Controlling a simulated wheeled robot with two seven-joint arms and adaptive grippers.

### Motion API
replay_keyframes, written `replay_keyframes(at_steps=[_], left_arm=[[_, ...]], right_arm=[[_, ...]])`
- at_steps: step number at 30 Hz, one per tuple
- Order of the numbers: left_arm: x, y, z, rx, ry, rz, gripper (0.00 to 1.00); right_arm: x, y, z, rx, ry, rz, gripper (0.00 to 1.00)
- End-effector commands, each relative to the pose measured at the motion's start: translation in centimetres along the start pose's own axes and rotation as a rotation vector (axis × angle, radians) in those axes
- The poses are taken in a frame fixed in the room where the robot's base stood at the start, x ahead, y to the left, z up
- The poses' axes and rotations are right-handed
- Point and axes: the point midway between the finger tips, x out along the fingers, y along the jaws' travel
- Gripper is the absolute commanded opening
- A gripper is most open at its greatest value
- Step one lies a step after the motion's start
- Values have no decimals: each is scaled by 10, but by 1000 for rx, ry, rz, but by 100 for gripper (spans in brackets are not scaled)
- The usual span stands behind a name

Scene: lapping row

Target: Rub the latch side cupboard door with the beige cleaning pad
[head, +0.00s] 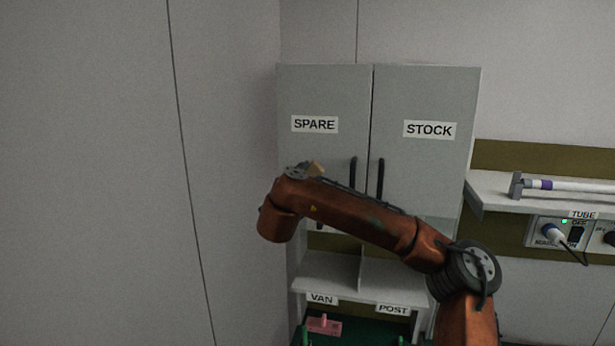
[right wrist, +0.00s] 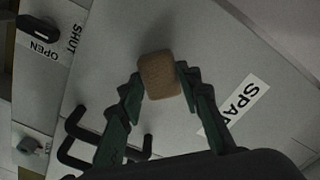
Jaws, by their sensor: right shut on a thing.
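The grey cupboard has a left door marked SPARE (head: 325,92) and a right door marked STOCK (head: 425,92), with dark handles side by side. A black latch (right wrist: 38,28) with SHUT and OPEN labels shows in the right wrist view, beyond the lower edge of the SPARE door (right wrist: 185,30). My right gripper (right wrist: 160,82) is shut on the beige cleaning pad (right wrist: 158,72), in front of the SPARE door. I cannot tell whether the pad touches it. In the head view the pad (head: 316,167) shows just above my right wrist. My left gripper is out of view.
The SPARE door's handle (head: 353,172) stands out right of the pad. Shelves marked VAN (head: 322,299) and POST (head: 392,308) lie below. A side wall (head: 230,200) stands close on the left. A shelf with a tube (head: 580,186) is at the right.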

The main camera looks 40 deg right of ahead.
Motion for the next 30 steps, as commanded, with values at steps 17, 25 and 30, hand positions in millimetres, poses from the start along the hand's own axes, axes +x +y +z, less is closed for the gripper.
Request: replay_keyframes(at_steps=[17, 25, 30], left_arm=[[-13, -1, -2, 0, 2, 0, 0], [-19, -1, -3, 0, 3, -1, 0], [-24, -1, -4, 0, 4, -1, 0]], right_arm=[[2, -26, 26, 0, -1, 0, 12], [1, -40, 39, -2, -1, -2, 12], [0, -50, 49, -1, -2, -1, 12]])
